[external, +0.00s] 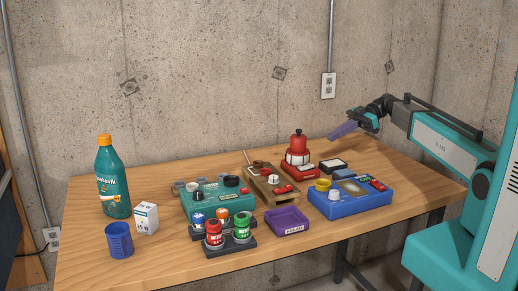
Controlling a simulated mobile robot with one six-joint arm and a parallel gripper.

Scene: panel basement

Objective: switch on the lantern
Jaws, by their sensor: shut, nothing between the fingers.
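A red and white lantern-like object (298,158) stands upright at the back middle of the table. It has a red domed top, a pale middle band and a red base. I cannot tell from this distance whether it is lit. My gripper (332,137) hangs in the air to the right of its top, at the end of my teal and white arm. Its purple fingers are shut, point left and hold nothing. It is apart from the lantern.
Close to the lantern are a wooden board with small parts (268,190), a blue control box (345,203) and a purple tray (288,222). A teal box (217,197), a holder with coloured jars (228,247), a green bottle (112,180) and a blue cup (119,240) stand further left.

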